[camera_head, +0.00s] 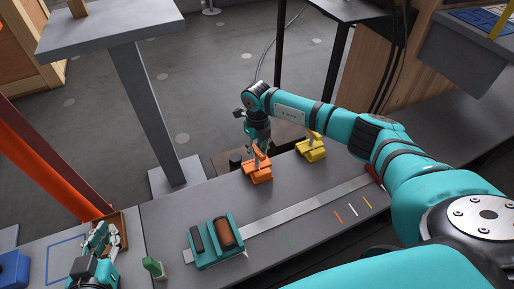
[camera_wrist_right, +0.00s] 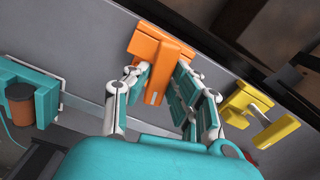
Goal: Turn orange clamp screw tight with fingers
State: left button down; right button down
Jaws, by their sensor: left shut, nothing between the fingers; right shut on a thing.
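The orange clamp (camera_head: 257,172) sits at the far edge of the grey bench, and it also shows at the top middle of the right wrist view (camera_wrist_right: 165,52). My right gripper (camera_head: 261,152) reaches down onto it from above. In the right wrist view its fingers (camera_wrist_right: 158,78) straddle the near part of the clamp and are shut on the clamp screw, which the fingers and clamp body mostly hide. My left gripper (camera_head: 103,234) is shut and empty at the lower left, over a brown tray (camera_head: 122,222), well away from the clamp.
A yellow clamp (camera_head: 311,151) stands right of the orange one, with its screw handle visible in the right wrist view (camera_wrist_right: 259,116). A teal fixture with a brown cylinder (camera_head: 226,232) sits nearer, by a long metal strip (camera_head: 300,207). A grey post (camera_head: 146,110) rises behind the bench.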

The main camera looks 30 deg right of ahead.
jog(key=c, duration=1.2)
grip_release()
jog(key=shift+o, duration=0.2)
jog(key=shift+r, duration=0.1)
notch_tip(320, 180, up, 12)
